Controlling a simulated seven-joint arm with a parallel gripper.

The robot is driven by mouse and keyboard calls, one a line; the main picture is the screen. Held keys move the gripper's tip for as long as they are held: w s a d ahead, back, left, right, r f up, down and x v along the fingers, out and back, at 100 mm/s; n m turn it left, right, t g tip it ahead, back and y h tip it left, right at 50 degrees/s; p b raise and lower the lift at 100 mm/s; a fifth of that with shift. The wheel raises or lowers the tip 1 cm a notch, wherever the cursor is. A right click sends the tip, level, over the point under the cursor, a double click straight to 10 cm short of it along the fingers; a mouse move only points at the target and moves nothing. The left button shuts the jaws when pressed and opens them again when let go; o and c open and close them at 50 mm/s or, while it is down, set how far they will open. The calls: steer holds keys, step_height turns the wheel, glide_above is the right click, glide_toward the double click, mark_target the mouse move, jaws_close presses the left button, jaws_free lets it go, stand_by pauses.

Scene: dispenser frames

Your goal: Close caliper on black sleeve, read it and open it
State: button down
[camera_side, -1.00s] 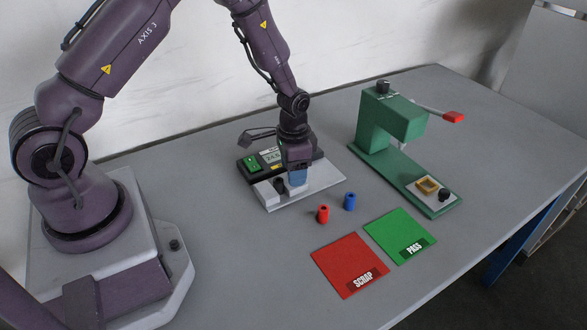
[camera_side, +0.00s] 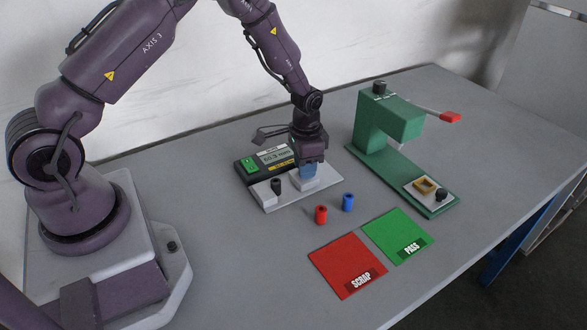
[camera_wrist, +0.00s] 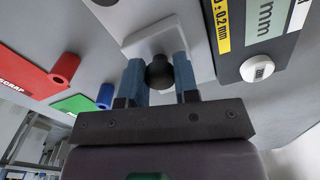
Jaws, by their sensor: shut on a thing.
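The caliper (camera_side: 262,200) is a grey base with a fixed light jaw block at left and a pale sliding jaw (camera_side: 322,181) at right. The black sleeve (camera_side: 276,186) stands upright by the fixed jaw, with a clear gap between it and the sliding jaw. My gripper (camera_side: 308,172) is over the sliding jaw. In the wrist view its blue fingers (camera_wrist: 159,80) are shut on the slider's dark round knob (camera_wrist: 158,72). The display (camera_side: 276,157) is lit behind, its digits too small to read surely; the wrist view shows only its "mm" end (camera_wrist: 265,20).
A red sleeve (camera_side: 321,215) and a blue sleeve (camera_side: 348,202) stand in front of the caliper. The red SCRAP mat (camera_side: 340,262) and green PASS mat (camera_side: 392,232) lie nearer the front. A green press (camera_side: 400,118) with a red-tipped lever stands at right.

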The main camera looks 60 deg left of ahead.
steer(key=shift+w, duration=0.8)
steer(key=c, duration=0.9)
jaws_free()
steer(key=shift+o, duration=0.2)
step_height(320, 180, up, 13)
steer(key=shift+s, duration=0.1)
